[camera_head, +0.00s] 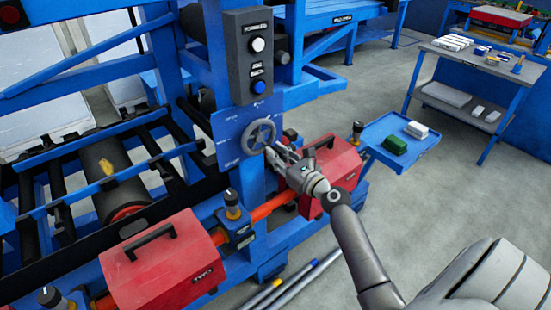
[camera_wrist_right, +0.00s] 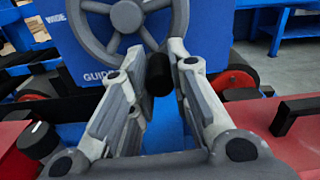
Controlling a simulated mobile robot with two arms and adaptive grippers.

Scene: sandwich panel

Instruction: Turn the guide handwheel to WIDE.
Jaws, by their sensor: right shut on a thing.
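The grey spoked guide handwheel (camera_head: 259,136) stands on a blue panel (camera_head: 228,122) with white markings, below the button box. In the right wrist view the wheel's hub (camera_wrist_right: 126,16) and lower rim fill the top, and a black knob (camera_wrist_right: 159,76) sticks out at the lower right of the rim. My right gripper (camera_head: 275,150) reaches the wheel's lower right side. Its two fingers (camera_wrist_right: 163,62) lie on either side of the knob and are shut on it. My left gripper is not in view.
Red boxes with black handles (camera_head: 160,262) flank the area below the wheel. A button box (camera_head: 252,56) is above it. A blue tray (camera_head: 385,158) with a green and a white block stands right. A grey side table (camera_head: 470,100) is farther off. Open floor lies between.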

